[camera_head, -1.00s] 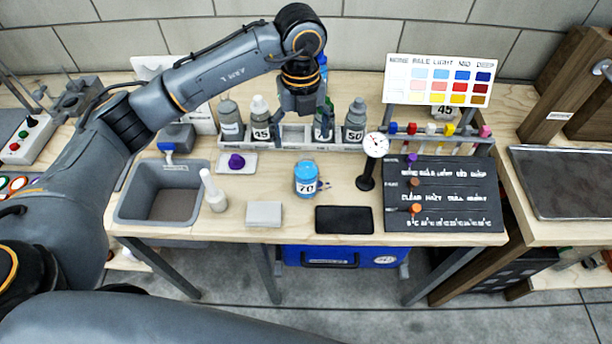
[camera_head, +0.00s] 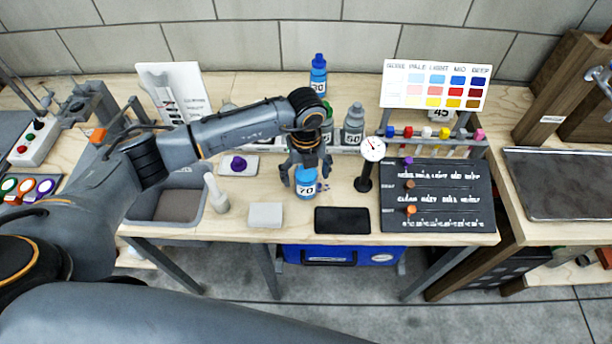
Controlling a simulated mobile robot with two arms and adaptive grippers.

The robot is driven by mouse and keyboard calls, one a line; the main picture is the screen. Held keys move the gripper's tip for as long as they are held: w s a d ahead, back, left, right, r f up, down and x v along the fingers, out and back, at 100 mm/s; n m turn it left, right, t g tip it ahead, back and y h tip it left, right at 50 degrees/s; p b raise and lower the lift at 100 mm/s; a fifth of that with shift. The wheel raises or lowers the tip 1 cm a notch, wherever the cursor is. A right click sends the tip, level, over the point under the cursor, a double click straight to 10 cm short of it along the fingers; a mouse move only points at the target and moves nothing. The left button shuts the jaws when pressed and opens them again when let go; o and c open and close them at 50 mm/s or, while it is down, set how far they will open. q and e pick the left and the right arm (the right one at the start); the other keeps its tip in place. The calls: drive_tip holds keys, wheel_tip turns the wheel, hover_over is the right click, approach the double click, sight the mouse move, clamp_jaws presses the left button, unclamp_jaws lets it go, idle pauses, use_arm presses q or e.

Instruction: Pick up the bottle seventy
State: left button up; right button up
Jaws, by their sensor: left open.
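The blue bottle labelled 70 (camera_head: 306,186) stands upright on the wooden table, near the middle of the head view. My left gripper (camera_head: 306,172) is open and points down right above and around the top of bottle 70. My right gripper is not in view.
Grey bottle 50 (camera_head: 354,124) and blue bottle 30 (camera_head: 318,75) stand behind. A dial gauge (camera_head: 371,150) on a black post stands close to the right.

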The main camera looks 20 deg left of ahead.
use_arm(q)
drive_tip(key=c, duration=1.6)
drive_tip(key=shift+c, duration=0.2)
drive_tip(key=shift+w+r, duration=0.1)
